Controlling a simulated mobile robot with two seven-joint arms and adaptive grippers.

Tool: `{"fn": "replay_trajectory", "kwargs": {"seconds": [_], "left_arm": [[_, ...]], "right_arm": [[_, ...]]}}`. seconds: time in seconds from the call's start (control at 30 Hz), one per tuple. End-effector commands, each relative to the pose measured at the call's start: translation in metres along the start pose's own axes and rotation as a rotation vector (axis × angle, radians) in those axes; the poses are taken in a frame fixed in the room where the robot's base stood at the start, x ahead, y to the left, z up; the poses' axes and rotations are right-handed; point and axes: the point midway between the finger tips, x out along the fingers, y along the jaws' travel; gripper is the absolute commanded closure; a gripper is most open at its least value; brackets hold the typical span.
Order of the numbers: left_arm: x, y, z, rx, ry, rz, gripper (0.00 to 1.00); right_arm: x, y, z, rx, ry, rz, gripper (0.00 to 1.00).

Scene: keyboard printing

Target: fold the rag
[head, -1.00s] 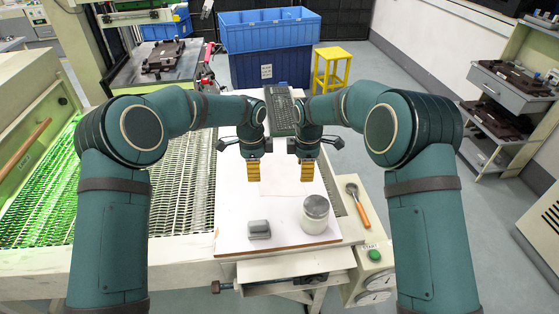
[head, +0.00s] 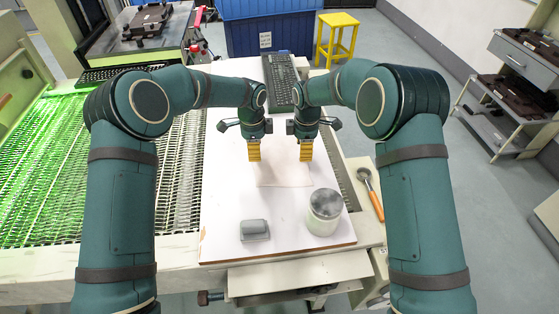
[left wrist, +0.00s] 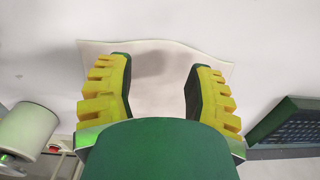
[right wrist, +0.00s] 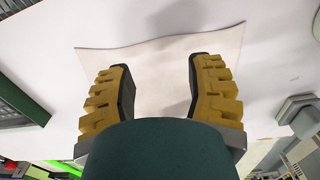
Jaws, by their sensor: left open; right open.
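The rag (head: 284,172) is a thin, pale cloth lying nearly flat and spread out on the white board. It hardly stands out from the board in the head view. My left gripper (head: 254,160) points down at its far left part, and my right gripper (head: 306,160) at its far right part. Both are open and empty. In the left wrist view the rag (left wrist: 160,75) shows between and beyond the fingers, with a wavy edge. In the right wrist view the rag (right wrist: 160,70) also lies between and beyond the open fingers. I cannot tell whether the fingertips touch it.
A grey block (head: 255,230) and a lidded white jar (head: 323,215) stand near the board's front. A spoon-like tool with an orange handle (head: 371,195) lies right of the board. A keyboard (head: 281,80) is behind my grippers. A mesh conveyor (head: 165,190) runs on the left.

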Motion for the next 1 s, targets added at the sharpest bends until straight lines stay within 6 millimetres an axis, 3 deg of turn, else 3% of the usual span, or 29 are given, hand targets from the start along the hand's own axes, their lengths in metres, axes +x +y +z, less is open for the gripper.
{"fn": "replay_trajectory", "kwargs": {"seconds": [0.1, 0.3, 0.9, 1.0], "left_arm": [[0.019, 0.001, 0.000, 0.000, -0.001, 0.002, 0.47], [0.036, 0.000, 0.000, -0.001, 0.000, 0.000, 0.47], [0.044, 0.000, 0.000, -0.001, 0.000, 0.000, 0.45], [0.044, 0.000, 0.000, -0.001, 0.000, 0.000, 0.62]], "right_arm": [[0.019, -0.001, 0.001, 0.001, -0.002, -0.002, 0.47], [0.036, 0.000, 0.001, 0.002, -0.001, -0.001, 0.47], [0.045, 0.000, 0.001, 0.002, 0.000, 0.001, 0.45], [0.044, 0.000, 0.001, 0.001, -0.001, 0.000, 0.62]]}}
